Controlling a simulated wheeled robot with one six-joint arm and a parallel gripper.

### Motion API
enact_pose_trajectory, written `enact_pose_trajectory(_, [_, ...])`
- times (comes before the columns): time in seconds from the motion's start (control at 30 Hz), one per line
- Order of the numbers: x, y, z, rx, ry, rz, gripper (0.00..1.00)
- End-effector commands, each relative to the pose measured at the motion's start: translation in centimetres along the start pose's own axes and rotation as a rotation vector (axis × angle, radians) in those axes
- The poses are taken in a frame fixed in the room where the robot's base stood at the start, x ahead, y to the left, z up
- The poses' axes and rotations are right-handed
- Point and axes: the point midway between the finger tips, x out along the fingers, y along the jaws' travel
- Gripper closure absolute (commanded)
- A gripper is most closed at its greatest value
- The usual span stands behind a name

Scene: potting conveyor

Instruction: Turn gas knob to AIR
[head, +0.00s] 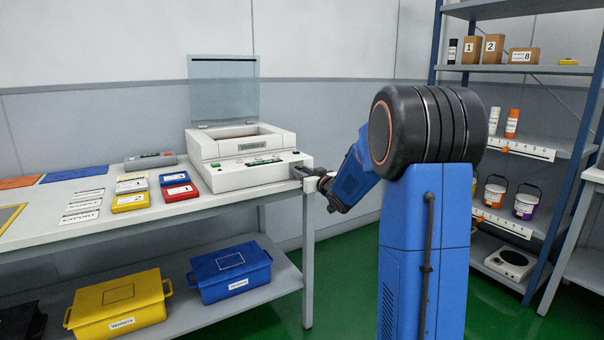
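A white bench machine (232,174) stands at the right end of the grey table, with its clear lid (223,90) raised. Its sloped front panel has a small green area and some dark controls too small to read. I cannot make out which one is the gas knob or any AIR mark. My gripper (302,172) is at the right front corner of the machine, at the end of my blue arm. Its fingers are small and dark against the machine; I cannot tell whether they touch it or how far apart they are.
Yellow, blue and red cases (180,192) and paper labels (82,206) lie left of the machine. A grey cylinder (150,161) lies behind them. Yellow (118,302) and blue (230,270) boxes sit on the lower shelf. A stocked rack (590,70) stands at the right.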

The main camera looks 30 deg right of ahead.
Motion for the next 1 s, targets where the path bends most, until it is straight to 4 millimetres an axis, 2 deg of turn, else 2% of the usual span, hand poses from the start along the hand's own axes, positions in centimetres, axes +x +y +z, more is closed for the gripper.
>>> enact_pose_trajectory(0.03, [-0.01, 0.0, 0.0, 0.0, 0.0, 0.0, 0.82])
enact_pose_trajectory(0.1, [-0.02, 0.01, 0.0, 0.0, 0.0, 0.0, 0.99])
enact_pose_trajectory(0.13, [-0.02, 0.01, 0.0, 0.0, 0.0, 0.0, 1.0])
enact_pose_trajectory(0.57, [-0.02, -0.02, 0.0, -0.077, 0.0, 0.0, 1.0])
enact_pose_trajectory(1.0, [-0.01, -0.14, 0.02, -0.439, 0.001, -0.001, 1.0])
